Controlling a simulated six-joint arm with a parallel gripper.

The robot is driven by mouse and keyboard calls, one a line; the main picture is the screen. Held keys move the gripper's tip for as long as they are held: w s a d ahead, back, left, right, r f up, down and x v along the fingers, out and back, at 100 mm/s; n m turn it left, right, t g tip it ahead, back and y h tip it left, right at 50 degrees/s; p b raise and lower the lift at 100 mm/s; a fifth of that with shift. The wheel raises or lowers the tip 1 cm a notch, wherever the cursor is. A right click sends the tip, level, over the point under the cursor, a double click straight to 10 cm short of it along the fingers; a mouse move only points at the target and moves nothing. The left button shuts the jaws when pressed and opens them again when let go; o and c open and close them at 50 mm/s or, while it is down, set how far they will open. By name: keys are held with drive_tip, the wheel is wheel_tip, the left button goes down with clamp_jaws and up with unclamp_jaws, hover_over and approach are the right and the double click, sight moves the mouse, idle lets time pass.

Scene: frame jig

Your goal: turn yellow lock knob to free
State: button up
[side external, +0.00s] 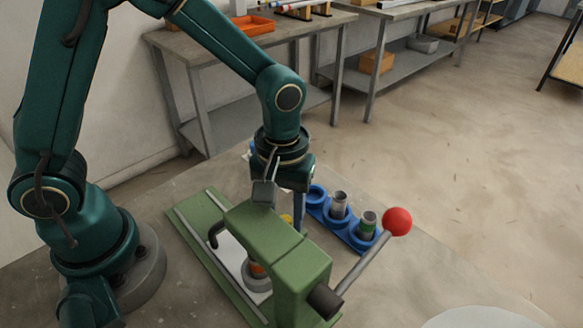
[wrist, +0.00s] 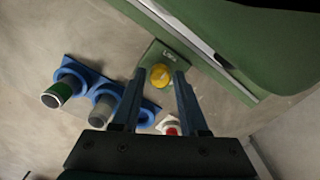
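In the side external view only a bit of the yellow knob (side external: 287,219) shows behind the green jig (side external: 278,243). My gripper (wrist: 159,75) is open, with its two fingers on either side of the knob in the wrist view. A gap seems to show between fingers and knob; whether either touches cannot be told. In the side external view my gripper (side external: 290,218) points down behind the jig.
A lever with a red ball (side external: 397,221) sticks out from the jig. A blue holder (side external: 317,195) with grey and green-banded cylinders stands close by. A red and white piece (wrist: 171,127) lies near my fingers. A white disc (side external: 478,318) is at the front right.

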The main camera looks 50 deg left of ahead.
clamp_jaws()
drive_tip(key=shift+m, duration=0.3)
drive_tip(key=m, duration=0.3)
drive_tip(key=shift+m, duration=0.3)
drive_tip(key=m, duration=0.4)
drive_tip(key=shift+m, duration=0.3)
drive_tip(key=m, duration=0.4)
drive_tip(key=shift+m, duration=0.3)
drive_tip(key=shift+r+m, duration=0.1)
drive_tip(key=shift+m, duration=2.1)
